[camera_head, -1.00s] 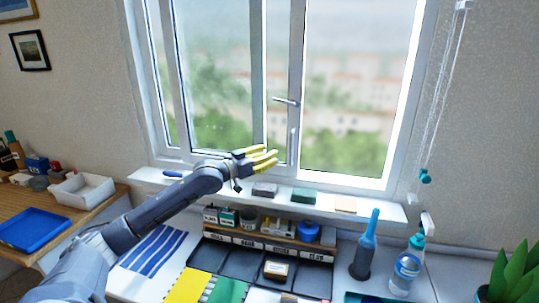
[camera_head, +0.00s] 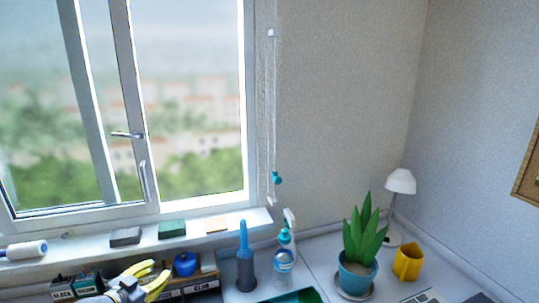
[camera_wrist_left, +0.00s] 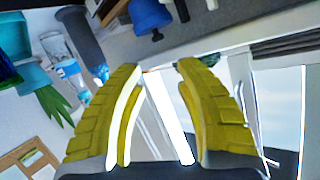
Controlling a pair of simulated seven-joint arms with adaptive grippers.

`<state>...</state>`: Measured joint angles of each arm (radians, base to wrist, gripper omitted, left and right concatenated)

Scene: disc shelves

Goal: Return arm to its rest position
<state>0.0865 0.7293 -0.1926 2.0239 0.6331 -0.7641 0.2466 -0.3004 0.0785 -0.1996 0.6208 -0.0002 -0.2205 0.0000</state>
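My left gripper (camera_head: 150,278) has yellow fingers and shows at the bottom left of the head view, in front of the labelled desk organiser (camera_head: 196,288). In the left wrist view its two yellow fingers (camera_wrist_left: 152,85) stand apart with nothing between them, so it is open and empty. A blue round-topped object (camera_head: 185,263) is close to the right of the fingers in the head view. It also shows above them in the left wrist view (camera_wrist_left: 150,15). My right gripper is not in view.
Further right are a potted plant (camera_head: 357,278), a yellow mug (camera_head: 408,262) and a white lamp (camera_head: 400,182). Small blocks and a roller (camera_head: 24,250) lie on the windowsill.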

